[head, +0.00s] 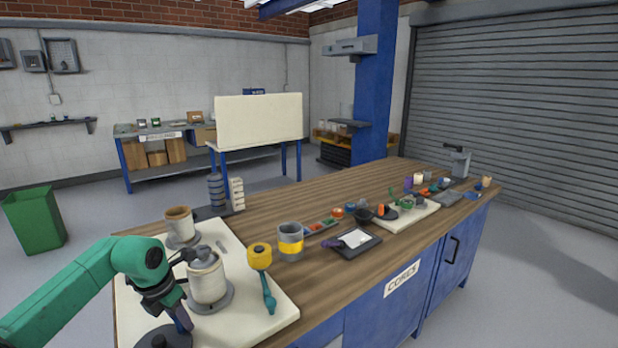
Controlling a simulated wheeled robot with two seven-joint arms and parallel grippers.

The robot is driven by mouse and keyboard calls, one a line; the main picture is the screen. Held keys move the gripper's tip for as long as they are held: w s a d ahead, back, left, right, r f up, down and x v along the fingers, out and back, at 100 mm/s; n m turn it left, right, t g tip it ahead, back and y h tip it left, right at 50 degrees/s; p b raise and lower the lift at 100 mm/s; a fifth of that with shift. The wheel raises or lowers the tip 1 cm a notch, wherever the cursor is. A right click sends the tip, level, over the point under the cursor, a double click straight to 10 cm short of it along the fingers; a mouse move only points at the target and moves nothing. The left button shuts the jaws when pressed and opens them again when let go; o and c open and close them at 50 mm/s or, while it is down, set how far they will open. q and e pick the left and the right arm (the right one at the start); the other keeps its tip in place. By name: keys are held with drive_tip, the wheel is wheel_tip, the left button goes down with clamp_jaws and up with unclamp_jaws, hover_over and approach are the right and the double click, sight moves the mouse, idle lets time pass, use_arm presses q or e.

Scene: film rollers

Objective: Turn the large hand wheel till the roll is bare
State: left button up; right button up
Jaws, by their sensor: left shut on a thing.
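A cream roll (206,283) stands upright on a grey round base on the pale board (268,318) at the front left of the bench. A second, smaller roll (179,222), tan on top, stands behind it. A dark round wheel (160,341) shows at the bottom edge, partly cut off; it looks like the large hand wheel. My left gripper (181,313) reaches down in front of the cream roll and is shut on what looks like the wheel's blue upright handle. The gripper hides part of the handle. My right gripper is not in view.
A yellow-headed tool (260,257) with a teal handle lies right of the roll. A dark tray (357,243) and several small items fill the bench further right. Bare wood lies behind the mug.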

sight(169, 325)
use_arm(q)
drive_tip(key=shift+s+a, duration=0.1)
drive_tip(key=shift+w+a+r, duration=0.1)
drive_tip(key=shift+w+a, duration=0.25)
drive_tip(key=shift+a, duration=0.45)
clamp_jaws()
drive_tip(key=shift+a, duration=0.2)
drive_tip(key=shift+a+r, duration=0.1)
drive_tip(key=shift+a, duration=0.95)
drive_tip(key=shift+s+a, duration=0.1)
